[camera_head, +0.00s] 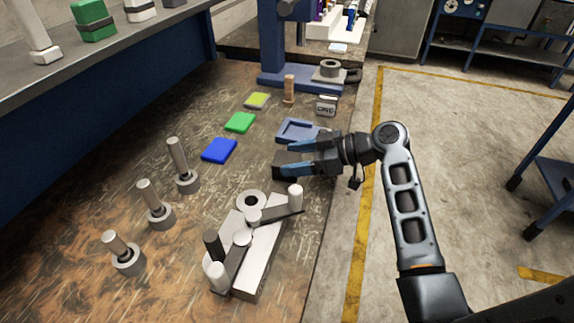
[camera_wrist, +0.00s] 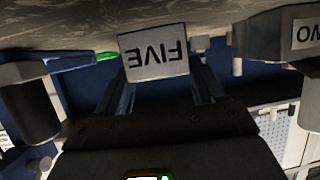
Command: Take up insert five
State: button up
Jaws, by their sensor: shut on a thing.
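Insert five (camera_wrist: 153,57) is between my gripper's fingers (camera_wrist: 158,85) in the wrist view, its white label reading FIVE upside down. In the head view my gripper (camera_head: 297,156) reaches in from the right, its blue fingers shut on a dark block (camera_head: 284,171) near the table's right edge. The fingers hide part of this block and its label does not show there. I cannot tell whether its underside touches the table.
A blue tray (camera_head: 297,129) lies just behind my gripper, with a block labelled ONE (camera_head: 326,105) beyond it. A grey fixture with posts (camera_head: 262,262) stands in front. Blue (camera_head: 220,150), green (camera_head: 240,122) and yellow (camera_head: 257,100) pads lie left. In the wrist view another labelled block (camera_wrist: 305,32) is at right.

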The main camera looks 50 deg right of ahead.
grip_shut()
jog(key=shift+r, duration=0.15)
jog(key=shift+r, duration=0.15)
